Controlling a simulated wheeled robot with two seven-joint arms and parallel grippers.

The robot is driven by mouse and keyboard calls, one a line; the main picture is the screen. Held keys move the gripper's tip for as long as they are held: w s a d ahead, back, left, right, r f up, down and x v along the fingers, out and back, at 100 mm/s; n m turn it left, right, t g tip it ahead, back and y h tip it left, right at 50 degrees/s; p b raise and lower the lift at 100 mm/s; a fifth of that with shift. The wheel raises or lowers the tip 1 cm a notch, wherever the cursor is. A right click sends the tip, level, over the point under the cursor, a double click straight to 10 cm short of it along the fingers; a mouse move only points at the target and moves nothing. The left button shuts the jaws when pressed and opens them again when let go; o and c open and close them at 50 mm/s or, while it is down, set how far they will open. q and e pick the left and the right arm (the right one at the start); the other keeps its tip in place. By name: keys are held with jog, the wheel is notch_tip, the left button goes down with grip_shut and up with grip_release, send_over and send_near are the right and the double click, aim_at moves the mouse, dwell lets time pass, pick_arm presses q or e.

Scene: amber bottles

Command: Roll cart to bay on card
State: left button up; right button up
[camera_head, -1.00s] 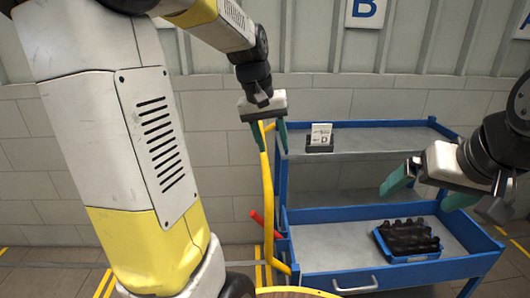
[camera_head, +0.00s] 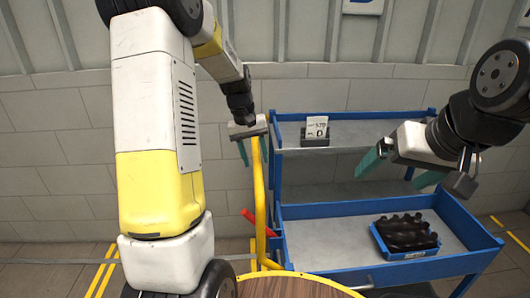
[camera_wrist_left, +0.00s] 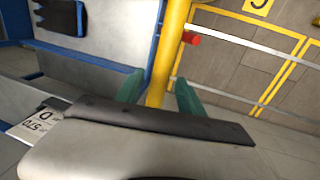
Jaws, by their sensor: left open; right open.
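A blue two-shelf cart (camera_head: 380,208) stands by the wall, with a yellow handle post (camera_head: 259,200) at its left end. A white card (camera_head: 316,126) in a dark holder stands on the upper shelf and shows a "D". My left gripper (camera_head: 249,152) is open, its green fingers on either side of the yellow post. The wrist view shows the post (camera_wrist_left: 168,60) between the fingers, which do not visibly clamp it. My right gripper (camera_head: 398,172) is open and empty in front of the cart's right part.
A blue tray (camera_head: 412,254) of dark bottles sits on the lower shelf. A red lever (camera_head: 249,215) sticks out beside the post. A round wooden top (camera_head: 290,288) is at the bottom edge. Yellow floor lines (camera_head: 104,272) mark bays. A wall sign (camera_head: 363,5) is cut off.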

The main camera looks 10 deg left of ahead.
pick_arm(q)
jog(key=shift+f, duration=0.2)
jog(key=shift+d, duration=0.1)
jog(key=shift+c, duration=0.5)
grip_shut()
dwell(0.8)
